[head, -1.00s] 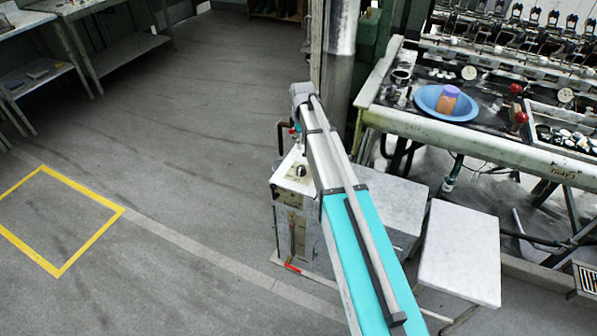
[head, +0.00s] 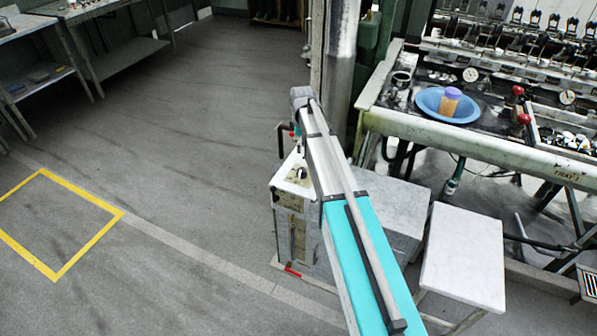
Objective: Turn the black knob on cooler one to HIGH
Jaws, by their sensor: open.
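A box-shaped cooler (head: 290,228) with a pale, worn top stands on the floor at the centre of the head view, left of my arm. A small black knob (head: 301,173) sits on its top panel, close against the edge of my arm in the picture. The knob's pointer and any markings are too small to read. My arm reaches from the bottom of the view up to a grey joint above and beyond the cooler.
Two pale stools (head: 462,255) stand right of my arm. Behind them is a bench (head: 470,140) with a blue basin (head: 449,104). A metal post (head: 342,70) rises behind the cooler. The floor to the left is clear around a yellow-marked square (head: 98,236).

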